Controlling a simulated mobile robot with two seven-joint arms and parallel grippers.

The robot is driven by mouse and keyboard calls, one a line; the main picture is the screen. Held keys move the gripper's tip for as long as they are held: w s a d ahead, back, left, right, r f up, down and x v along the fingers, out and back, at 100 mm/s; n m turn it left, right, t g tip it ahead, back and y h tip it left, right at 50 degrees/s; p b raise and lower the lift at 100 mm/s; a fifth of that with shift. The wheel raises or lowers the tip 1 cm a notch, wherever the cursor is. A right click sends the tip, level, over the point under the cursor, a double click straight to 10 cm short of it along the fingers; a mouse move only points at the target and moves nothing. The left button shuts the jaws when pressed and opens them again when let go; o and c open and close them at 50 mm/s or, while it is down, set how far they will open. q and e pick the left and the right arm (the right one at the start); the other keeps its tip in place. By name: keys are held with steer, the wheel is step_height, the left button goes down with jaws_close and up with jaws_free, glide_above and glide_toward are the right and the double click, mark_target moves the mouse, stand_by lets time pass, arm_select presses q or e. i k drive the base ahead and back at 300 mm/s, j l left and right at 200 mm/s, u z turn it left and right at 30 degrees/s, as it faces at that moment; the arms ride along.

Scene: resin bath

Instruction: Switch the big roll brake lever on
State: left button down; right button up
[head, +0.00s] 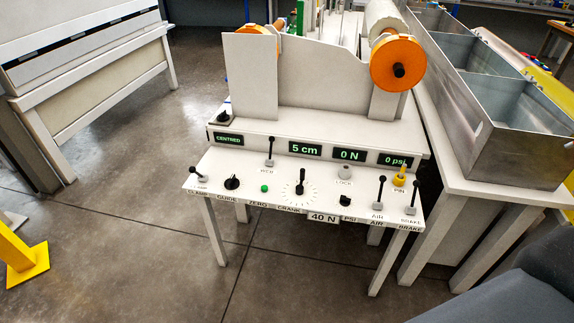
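The lever labelled BRAKE (412,198) stands at the right front corner of the white control panel (330,196). It has a thin dark stem with a black knob and leans slightly, with its knob towards the back. I cannot tell from this angle whether that is its on or off position. Right behind the panel a large roll with an orange flange (398,64) sits on the right of the machine; its cream roll (384,14) shows above. Neither of my grippers is in view.
A similar AIR lever (380,193) stands close to its left, and a yellow PIN knob (399,176) behind it. Displays (349,155) line the panel's back. A metal trough (500,110) on a white table is close at right. Grey floor is clear in front.

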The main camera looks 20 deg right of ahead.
mark_target(416, 183)
steer(key=z, duration=1.65)
